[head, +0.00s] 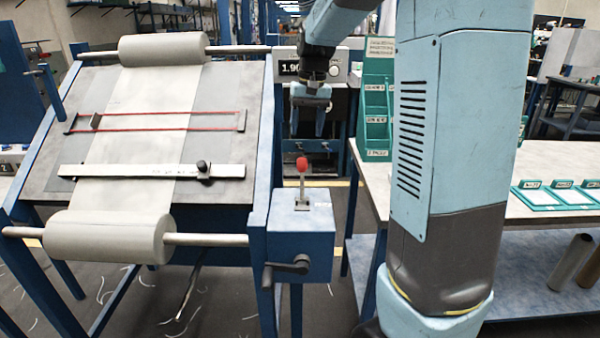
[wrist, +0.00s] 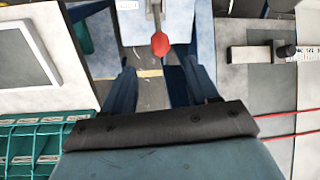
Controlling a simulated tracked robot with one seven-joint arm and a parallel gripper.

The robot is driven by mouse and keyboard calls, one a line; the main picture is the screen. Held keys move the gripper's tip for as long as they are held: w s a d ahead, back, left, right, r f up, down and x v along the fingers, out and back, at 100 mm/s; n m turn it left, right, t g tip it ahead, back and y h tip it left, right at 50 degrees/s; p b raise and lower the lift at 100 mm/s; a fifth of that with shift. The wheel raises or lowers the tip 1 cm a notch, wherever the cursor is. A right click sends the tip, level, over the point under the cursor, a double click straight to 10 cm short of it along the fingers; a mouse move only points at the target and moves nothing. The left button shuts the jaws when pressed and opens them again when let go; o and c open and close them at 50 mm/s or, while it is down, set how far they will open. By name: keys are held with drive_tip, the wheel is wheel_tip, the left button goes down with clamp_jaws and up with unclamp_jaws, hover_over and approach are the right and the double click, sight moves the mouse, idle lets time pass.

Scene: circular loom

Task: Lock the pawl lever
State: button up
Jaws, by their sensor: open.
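The pawl lever, with its red knob (head: 301,163), stands nearly upright on top of the blue box (head: 300,235) at the loom frame's right side. In the wrist view the red knob (wrist: 160,43) shows beyond the fingertips, between the two finger lines. My gripper (head: 307,132) points down with its fingers apart and empty. In the head view it appears above and behind the knob, not touching it. My gripper also shows in the wrist view (wrist: 162,72). The slot at the lever's base is too small to read.
A black crank handle (head: 287,267) sticks out of the box's front. Left is the slanted loom board with a cloth roll (head: 110,237), red cords and a white bar (head: 150,171). Right is a table (head: 540,160) with green trays. A green bin rack (head: 376,115) stands behind.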

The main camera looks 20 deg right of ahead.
sight(302, 163)
drive_tip(key=f, duration=0.4)
drive_tip(key=a+f, duration=0.1)
drive_tip(key=f, duration=0.8)
drive_tip(key=shift+w+a+f, duration=0.15)
drive_tip(key=shift+f, duration=0.25)
drive_tip(key=shift+c, duration=0.3)
clamp_jaws()
